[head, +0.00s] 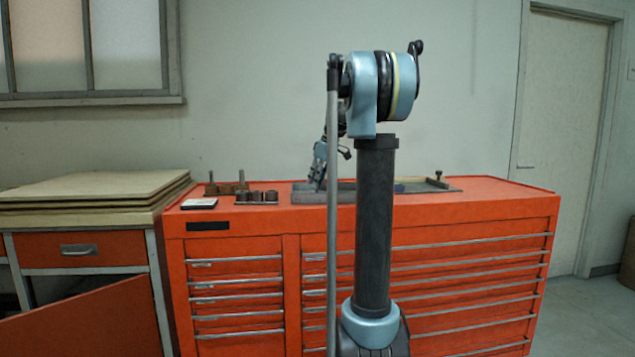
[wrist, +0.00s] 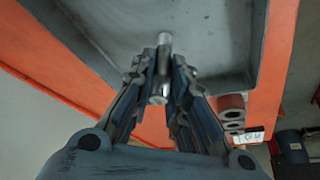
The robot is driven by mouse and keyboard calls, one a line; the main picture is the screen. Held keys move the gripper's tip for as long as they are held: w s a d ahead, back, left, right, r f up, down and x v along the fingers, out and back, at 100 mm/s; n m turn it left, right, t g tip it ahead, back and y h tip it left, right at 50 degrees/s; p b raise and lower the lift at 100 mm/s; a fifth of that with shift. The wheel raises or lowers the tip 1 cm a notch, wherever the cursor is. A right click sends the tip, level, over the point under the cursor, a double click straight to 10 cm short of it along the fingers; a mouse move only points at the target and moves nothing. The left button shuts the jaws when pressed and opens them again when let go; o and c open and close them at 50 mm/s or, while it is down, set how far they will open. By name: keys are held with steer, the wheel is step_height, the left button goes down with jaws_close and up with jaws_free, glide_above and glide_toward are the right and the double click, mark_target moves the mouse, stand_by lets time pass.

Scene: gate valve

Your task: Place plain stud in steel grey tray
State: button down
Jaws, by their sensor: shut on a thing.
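My gripper (wrist: 165,62) is shut on a shiny metal stud (wrist: 164,42), which stands out between the fingertips in the wrist view. The steel grey tray (wrist: 215,30) lies beyond the fingertips there, with the stud's far end over its floor. I cannot tell whether the stud touches the tray. In the head view my gripper (head: 318,172) points down at the left part of the tray (head: 443,185) on the red cabinet. The stud is too small to make out there, and my arm column hides the tray's middle.
The red drawer cabinet (head: 232,227) carries a small block with dark cylinders (head: 257,197), a holder with upright pegs (head: 226,187) and a flat white-topped item (head: 199,203), all left of the tray. Stacked boards (head: 90,190) lie farther left. The cabinet top's right end is clear.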

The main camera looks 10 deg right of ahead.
steer(key=c, duration=1.6)
jaws_free()
steer(key=shift+o, duration=0.2)
steer(key=v, duration=1.2)
steer(key=s+a+f+m+h, duration=0.1)
steer(key=s+a+f+m, duration=0.1)
steer(key=s+f, duration=0.75)
steer(key=s+a+f+m+h, duration=0.1)
steer(key=s+a+f+m, duration=0.15)
steer(key=s+f, duration=0.75)
steer(key=s+d+f+m+h, duration=0.1)
steer(key=s+f+m, duration=0.4)
steer(key=s+f, duration=1.5)
steer(key=shift+s+d+f+g, duration=0.2)
steer(key=shift+s+d+g, duration=0.3)
steer(key=shift+s, duration=0.45)
steer(key=shift+d, duration=0.1)
